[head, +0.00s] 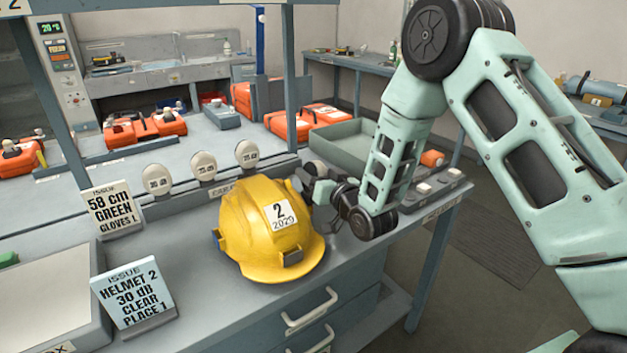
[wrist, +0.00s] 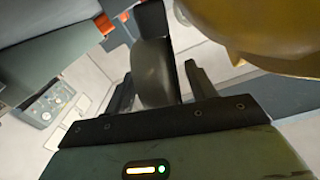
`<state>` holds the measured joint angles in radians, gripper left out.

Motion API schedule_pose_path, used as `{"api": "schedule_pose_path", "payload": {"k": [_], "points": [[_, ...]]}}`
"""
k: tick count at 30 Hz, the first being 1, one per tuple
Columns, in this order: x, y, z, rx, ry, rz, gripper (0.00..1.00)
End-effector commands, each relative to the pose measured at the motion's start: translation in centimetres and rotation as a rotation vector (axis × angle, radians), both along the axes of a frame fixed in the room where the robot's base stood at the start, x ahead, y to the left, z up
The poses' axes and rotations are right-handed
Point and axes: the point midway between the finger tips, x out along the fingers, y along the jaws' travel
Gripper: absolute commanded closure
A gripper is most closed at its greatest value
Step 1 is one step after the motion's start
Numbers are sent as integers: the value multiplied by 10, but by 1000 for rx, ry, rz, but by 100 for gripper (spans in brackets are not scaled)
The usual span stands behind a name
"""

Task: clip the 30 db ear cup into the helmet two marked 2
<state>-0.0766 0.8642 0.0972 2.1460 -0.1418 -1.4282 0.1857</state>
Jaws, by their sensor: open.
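The yellow helmet (head: 265,228) with a label reading 2 and 2029 sits upright on the bench. My gripper (head: 322,192) is at its right side, with its jaws open. In the wrist view, a dark grey rounded ear cup (wrist: 151,75) with a black bar lies between the open fingers of my gripper (wrist: 160,90). The helmet's yellow rim (wrist: 270,35) is just right of it. No dB mark shows on this cup, and I cannot tell whether it is clipped to the helmet. In the head view my gripper mostly hides that side.
Several pale ear cups (head: 204,166) stand on a rack behind the helmet; their marks are hard to read. An issue card (head: 132,295) reads helmet 2, 30 dB, clear, place 1. A grey-green tray (head: 345,150) and orange cases (head: 310,120) lie farther back. Drawers (head: 310,310) are below the bench.

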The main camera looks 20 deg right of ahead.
Motion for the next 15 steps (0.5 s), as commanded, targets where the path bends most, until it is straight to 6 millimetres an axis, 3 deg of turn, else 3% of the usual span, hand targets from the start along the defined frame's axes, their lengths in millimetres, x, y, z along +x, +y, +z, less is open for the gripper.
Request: {"api": "schedule_pose_path", "payload": {"k": [2,3,8,15], "points": [[0,0,0,0,0,0,44],[0,0,0,0,0,0,50],[0,0,0,0,0,0,94],[0,0,0,0,-1,0,98]]}}
